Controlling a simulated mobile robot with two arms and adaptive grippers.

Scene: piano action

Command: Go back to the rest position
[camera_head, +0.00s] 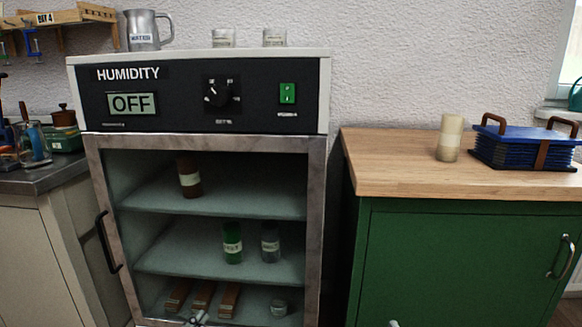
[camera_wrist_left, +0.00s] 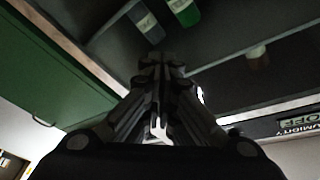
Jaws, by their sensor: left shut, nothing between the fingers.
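My left gripper (camera_head: 197,318) shows only as a small tip at the bottom edge of the head view, in front of the lower part of the humidity cabinet (camera_head: 210,140). In the left wrist view, my left gripper (camera_wrist_left: 160,68) has its fingers together with nothing between them. The cabinet's glass front appears closed, with a dark handle (camera_head: 107,243) on its left. Its display (camera_head: 131,103) reads OFF.
Inside the cabinet stand a brown bottle (camera_head: 189,178), a green bottle (camera_head: 232,243) and a grey bottle (camera_head: 270,243), with wooden blocks (camera_head: 203,297) below. A green cabinet (camera_head: 450,260) on the right bears a cream cylinder (camera_head: 449,138) and a blue stack (camera_head: 510,148).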

